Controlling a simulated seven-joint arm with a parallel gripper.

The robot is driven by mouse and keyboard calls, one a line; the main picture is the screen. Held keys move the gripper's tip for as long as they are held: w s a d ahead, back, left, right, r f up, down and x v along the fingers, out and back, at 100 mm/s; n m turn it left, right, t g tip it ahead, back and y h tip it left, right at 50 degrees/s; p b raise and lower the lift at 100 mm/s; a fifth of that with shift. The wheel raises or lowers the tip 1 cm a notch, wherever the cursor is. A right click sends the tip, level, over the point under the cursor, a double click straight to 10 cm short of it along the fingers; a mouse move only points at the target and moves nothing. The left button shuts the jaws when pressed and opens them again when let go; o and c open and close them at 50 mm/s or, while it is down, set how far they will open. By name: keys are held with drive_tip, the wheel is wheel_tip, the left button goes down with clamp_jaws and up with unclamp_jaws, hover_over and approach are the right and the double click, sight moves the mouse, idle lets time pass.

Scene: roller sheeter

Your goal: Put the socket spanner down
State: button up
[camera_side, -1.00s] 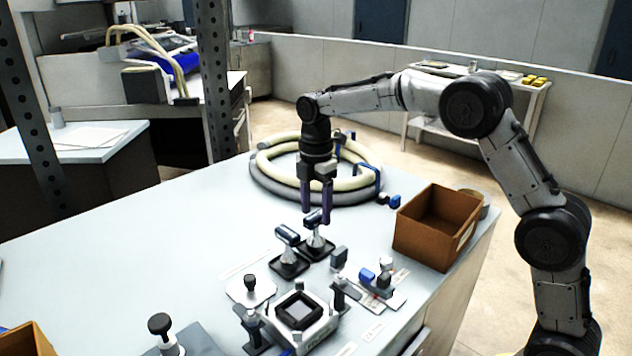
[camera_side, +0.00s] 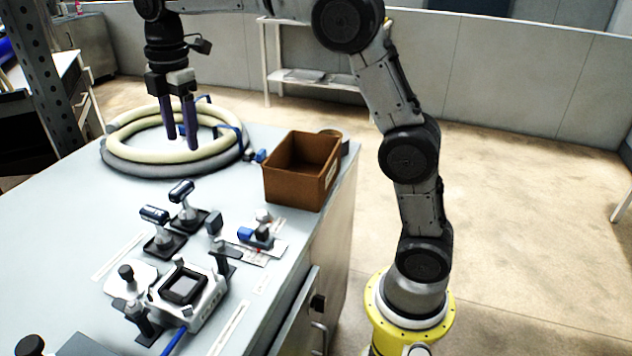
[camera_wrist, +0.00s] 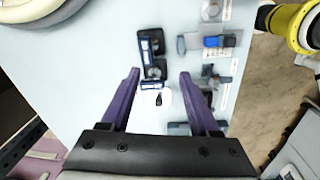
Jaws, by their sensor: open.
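Two similar upright tools with dark blue and pale heads stand in black square bases on the bench: a nearer-left tool (camera_side: 154,214) and a farther-right tool (camera_side: 181,191). I cannot tell for sure which is the socket spanner. Both also show in the wrist view, one (camera_wrist: 151,42) above the other (camera_wrist: 152,84). My gripper (camera_side: 182,143) is open and empty, pointing down. In the side view its purple fingers are above and apart from the tools. In the wrist view (camera_wrist: 159,73) the tools lie between and beyond the fingertips.
A coiled cream and grey hose (camera_side: 118,160) lies behind the tools. A brown open box (camera_side: 302,172) stands at the bench's right edge. A square fixture (camera_side: 186,288) and small blue and black parts (camera_side: 256,236) sit in front. The bench's left side is mostly clear.

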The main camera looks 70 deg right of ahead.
drive_tip(key=s+m+t, duration=0.3)
drive_tip(key=s+m, duration=0.8)
drive_tip(key=s, duration=1)
drive_tip(key=s+f+m+t, duration=0.1)
drive_tip(key=s+f+m, duration=0.3)
drive_tip(key=s+f, duration=0.2)
drive_tip(key=shift+s+d+m+t, duration=0.3)
drive_tip(key=shift+s+t, duration=0.1)
drive_tip(key=shift+s, duration=0.6)
drive_tip(key=shift+c, duration=0.2)
